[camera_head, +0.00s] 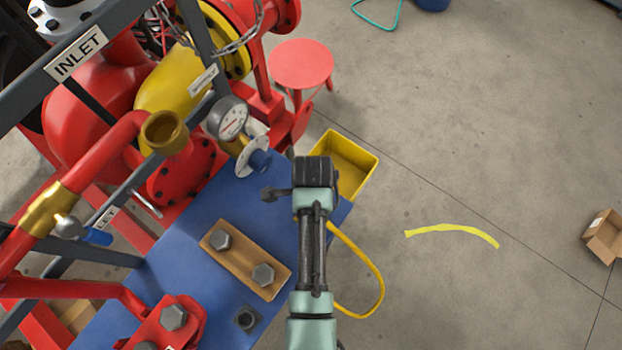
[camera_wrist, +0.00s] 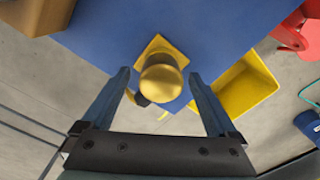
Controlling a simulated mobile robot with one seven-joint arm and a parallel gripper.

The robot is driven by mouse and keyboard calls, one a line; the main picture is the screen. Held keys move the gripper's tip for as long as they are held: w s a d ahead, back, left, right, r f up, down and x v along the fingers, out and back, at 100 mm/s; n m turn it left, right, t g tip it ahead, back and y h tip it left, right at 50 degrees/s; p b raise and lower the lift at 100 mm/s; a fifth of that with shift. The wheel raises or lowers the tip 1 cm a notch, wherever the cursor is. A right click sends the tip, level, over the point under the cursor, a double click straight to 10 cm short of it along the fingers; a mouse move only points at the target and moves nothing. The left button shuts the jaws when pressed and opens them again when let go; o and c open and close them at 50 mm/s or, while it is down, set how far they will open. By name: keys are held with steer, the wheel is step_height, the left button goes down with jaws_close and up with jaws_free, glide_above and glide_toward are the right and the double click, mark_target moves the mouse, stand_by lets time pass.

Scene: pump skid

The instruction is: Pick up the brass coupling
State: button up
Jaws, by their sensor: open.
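A rounded brass piece, which looks like the brass coupling (camera_wrist: 161,76), stands on a yellow square patch (camera_wrist: 158,45) on the blue bench in the wrist view. My gripper (camera_wrist: 160,88) is open, with one finger on each side of the brass piece in that view. I see gaps on both sides; whether the fingertips are down at its height I cannot tell. In the head view my gripper (camera_head: 315,174) is over the right end of the blue bench (camera_head: 190,262), and the brass piece is hidden behind it.
A yellow bin (camera_head: 364,158) stands just past the bench end. A wooden block with two bolts (camera_head: 222,240), a pressure gauge (camera_head: 228,118) and red pipework (camera_head: 105,148) crowd the left. A yellow hose (camera_head: 381,285) hangs right. The floor at right is mostly clear.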

jaws_close()
stand_by(0.5)
step_height(320, 180, up, 10)
steer(key=shift+r+b, duration=0.1)
steer(key=shift+b, duration=0.25)
stand_by(0.4)
